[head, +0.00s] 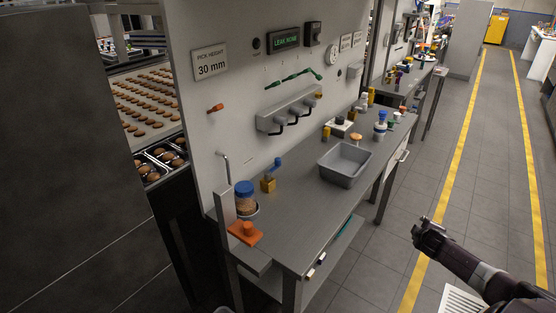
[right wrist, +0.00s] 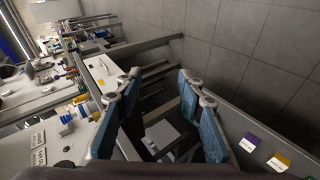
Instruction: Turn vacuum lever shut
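Several handles show in the head view, and I cannot tell for sure which is the vacuum lever. A green lever (head: 294,77) is on the upright grey panel below the green "LEAK NONE" display (head: 284,40). A small orange-red lever (head: 215,108) sticks out lower left on the panel. A blue-handled valve on a brass block (head: 268,184) stands on the bench. My right gripper (head: 428,236) is over the floor, right of the bench and apart from all of these. In the right wrist view its blue-padded fingers (right wrist: 160,105) are spread with nothing between them. My left gripper is out of view.
A grey bin (head: 344,180) sits on the metal bench (head: 290,215). A blue-lidded jar (head: 245,197) and an orange piece (head: 245,232) are at the bench's near end. Biscuit trays (head: 147,100) lie behind the panel. The aisle floor (head: 480,190) at right is clear.

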